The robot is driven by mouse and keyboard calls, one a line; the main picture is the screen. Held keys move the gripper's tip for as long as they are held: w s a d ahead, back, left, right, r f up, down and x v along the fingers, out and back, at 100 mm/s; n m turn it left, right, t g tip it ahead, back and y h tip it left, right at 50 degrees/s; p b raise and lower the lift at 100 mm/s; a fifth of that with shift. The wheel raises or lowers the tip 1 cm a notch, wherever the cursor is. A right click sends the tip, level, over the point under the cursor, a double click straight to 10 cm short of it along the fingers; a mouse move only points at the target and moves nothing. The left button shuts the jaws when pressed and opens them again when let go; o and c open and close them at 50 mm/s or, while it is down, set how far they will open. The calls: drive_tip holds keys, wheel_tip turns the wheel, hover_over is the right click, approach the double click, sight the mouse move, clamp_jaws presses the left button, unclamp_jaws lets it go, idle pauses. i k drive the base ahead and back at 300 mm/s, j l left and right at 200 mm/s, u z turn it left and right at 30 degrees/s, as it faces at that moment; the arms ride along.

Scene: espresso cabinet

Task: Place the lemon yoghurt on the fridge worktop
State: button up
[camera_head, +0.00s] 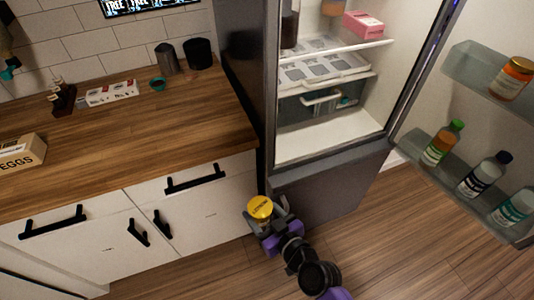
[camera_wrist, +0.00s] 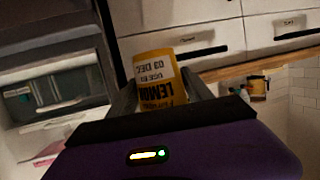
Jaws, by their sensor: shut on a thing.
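The lemon yoghurt, a yellow tub (camera_head: 260,208), is held in my gripper (camera_head: 268,222) in front of the cabinets, left of the fridge's lower door. In the wrist view the tub (camera_wrist: 160,78) sits between the two fingers of my gripper (camera_wrist: 162,88), with LEMON lettering and a white date label showing. My gripper is shut on it. The wooden worktop (camera_head: 140,130) is to the left of the fridge, and the tub is below and in front of its edge in the head view.
The fridge (camera_head: 330,150) stands open, its door shelf (camera_head: 450,175) with several bottles at right. The worktop's right front is clear.

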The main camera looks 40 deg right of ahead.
sight(113, 126)
drive_tip(key=u, duration=1)
drive_tip(key=i+l+u, duration=0.3)
drive_tip(key=i, duration=0.2)
drive_tip(key=i+l+u, duration=0.35)
drive_tip(key=i+l, duration=0.15)
